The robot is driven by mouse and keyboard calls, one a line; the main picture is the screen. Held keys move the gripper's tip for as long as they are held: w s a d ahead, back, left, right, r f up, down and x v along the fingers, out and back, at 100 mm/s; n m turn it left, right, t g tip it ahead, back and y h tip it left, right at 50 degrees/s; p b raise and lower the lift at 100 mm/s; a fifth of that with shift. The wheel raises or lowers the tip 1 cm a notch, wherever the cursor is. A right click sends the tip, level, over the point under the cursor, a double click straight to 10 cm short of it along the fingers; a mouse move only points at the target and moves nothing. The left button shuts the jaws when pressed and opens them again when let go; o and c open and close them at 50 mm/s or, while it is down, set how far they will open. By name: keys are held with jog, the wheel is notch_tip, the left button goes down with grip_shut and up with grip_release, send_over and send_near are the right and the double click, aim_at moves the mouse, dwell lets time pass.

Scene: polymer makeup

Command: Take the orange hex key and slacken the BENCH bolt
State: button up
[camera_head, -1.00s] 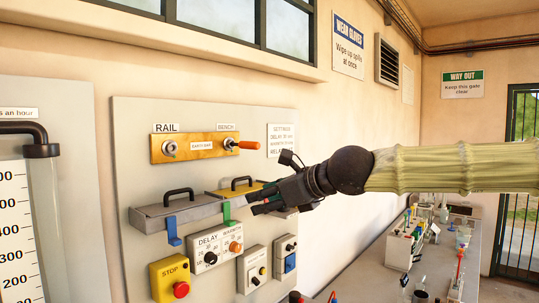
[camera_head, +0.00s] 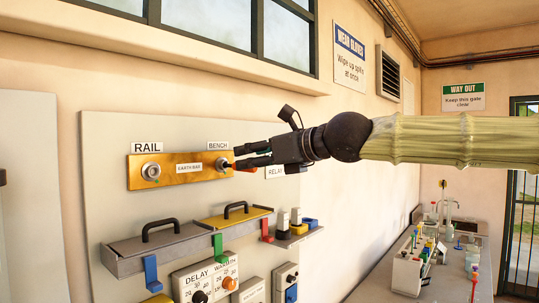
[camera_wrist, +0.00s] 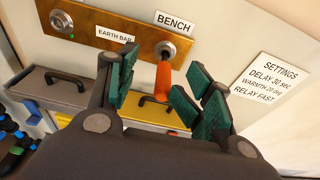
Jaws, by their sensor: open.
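The orange hex key (camera_wrist: 163,82) sits at the BENCH bolt (camera_wrist: 168,49), on the right end of the brass earth bar (camera_head: 180,178), with its handle sticking out from the bar. My gripper (camera_head: 238,157) is open in front of that end of the bar. In the head view the fingers hide most of the key. The BENCH label (camera_head: 218,146) is above the bolt.
The RAIL bolt (camera_head: 150,171) is at the bar's left end. Below are a grey box (camera_head: 150,257) with a black handle and a yellow lid (camera_head: 236,217). The settings sign (camera_wrist: 268,80) is right of the bolt. A cluttered bench (camera_head: 455,280) stands at the right.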

jog(key=x, duration=0.2)
jog(key=f+x, duration=0.1)
jog(key=x, duration=0.2)
jog(key=d+x, duration=0.1)
jog(key=x, duration=0.1)
jog(key=shift+w+a+f, duration=0.2)
jog(key=shift+w+f, duration=0.1)
jog(key=shift+w, duration=0.1)
jog(key=shift+s+a+r, duration=0.15)
jog(key=shift+s+r, duration=0.05)
jog(key=shift+s, duration=0.05)
jog(key=shift+w+d+f, duration=0.2)
jog(key=shift+w+d, duration=0.2)
jog(key=shift+d, duration=0.05)
jog(key=shift+s+a+r, duration=0.1)
jog(key=shift+s+a, duration=0.1)
jog(key=shift+a, duration=0.05)
jog(key=c, duration=0.6)
jog(key=shift+d, duration=0.2)
grip_shut()
jog(key=shift+a, duration=0.1)
